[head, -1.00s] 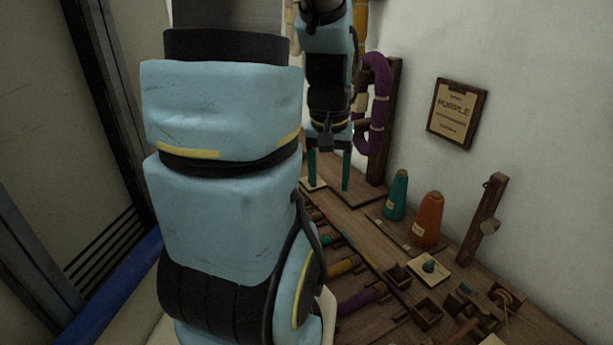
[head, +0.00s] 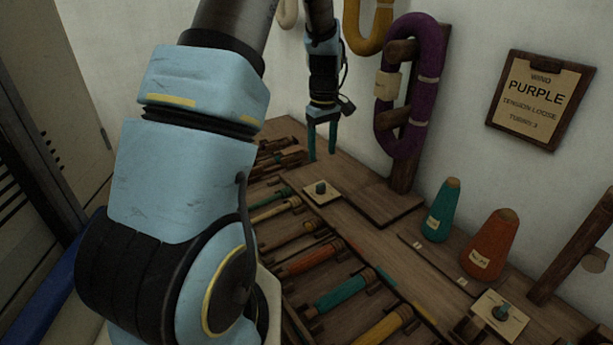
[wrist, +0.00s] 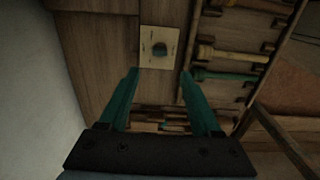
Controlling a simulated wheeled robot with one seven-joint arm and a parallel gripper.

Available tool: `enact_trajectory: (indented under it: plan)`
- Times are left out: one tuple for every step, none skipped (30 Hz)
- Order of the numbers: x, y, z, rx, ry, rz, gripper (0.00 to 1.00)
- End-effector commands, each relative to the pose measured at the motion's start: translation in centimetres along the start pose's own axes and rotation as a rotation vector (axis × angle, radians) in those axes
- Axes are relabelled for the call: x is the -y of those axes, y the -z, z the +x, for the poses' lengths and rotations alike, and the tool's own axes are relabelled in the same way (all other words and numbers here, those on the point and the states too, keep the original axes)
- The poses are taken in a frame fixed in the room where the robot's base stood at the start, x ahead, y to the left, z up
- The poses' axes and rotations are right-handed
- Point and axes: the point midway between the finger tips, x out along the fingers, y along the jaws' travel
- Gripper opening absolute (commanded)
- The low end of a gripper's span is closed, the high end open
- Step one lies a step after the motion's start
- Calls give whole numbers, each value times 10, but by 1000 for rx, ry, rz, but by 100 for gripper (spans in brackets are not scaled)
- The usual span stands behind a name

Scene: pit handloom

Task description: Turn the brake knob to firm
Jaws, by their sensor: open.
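A small dark knob (head: 321,188) stands on a square pale plate (head: 332,198) on the wooden bench. A knob (wrist: 159,49) on a pale plate (wrist: 150,62) also shows in the wrist view, just beyond the space between my fingertips. My gripper (head: 322,152) points down above the bench near the dark knob, its teal fingers apart and empty. A second knob (head: 502,312), teal, sits on another pale plate (head: 516,326) at the lower right. I cannot read any marks on either plate.
Several bobbins (head: 318,260) lie in a rack on the left of the bench. A teal cone (head: 441,212) and an orange cone (head: 490,250) stand at the right. A purple skein (head: 428,85) hangs on a wooden post. A wall card (head: 540,95) reads PURPLE, TENSION LOOSE.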

Motion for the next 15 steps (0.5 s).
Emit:
enact_trajectory:
  plan:
    - [-1, 0, 4, 1, 1, -1, 65]
    - [0, 0, 6, 2, 2, -2, 65]
    - [0, -1, 11, 3, 4, -2, 65]
    - [0, 0, 15, 3, 4, -2, 65]
    - [0, 0, 19, 2, 3, -2, 65]
    - [1, -1, 26, 4, 4, -2, 65]
    - [1, -1, 32, 3, 4, -2, 65]
    - [0, -1, 37, 3, 4, -1, 65]
    - [1, -1, 45, 4, 4, -1, 65]
    - [1, -1, 51, 4, 4, -1, 65]
    - [1, -1, 57, 4, 4, -1, 65]
    - [1, -1, 64, 3, 4, -1, 65]
    - [1, -1, 69, 3, 4, -1, 65]
    - [1, -1, 74, 3, 4, -1, 65]
    - [1, -1, 80, 3, 3, -1, 65]
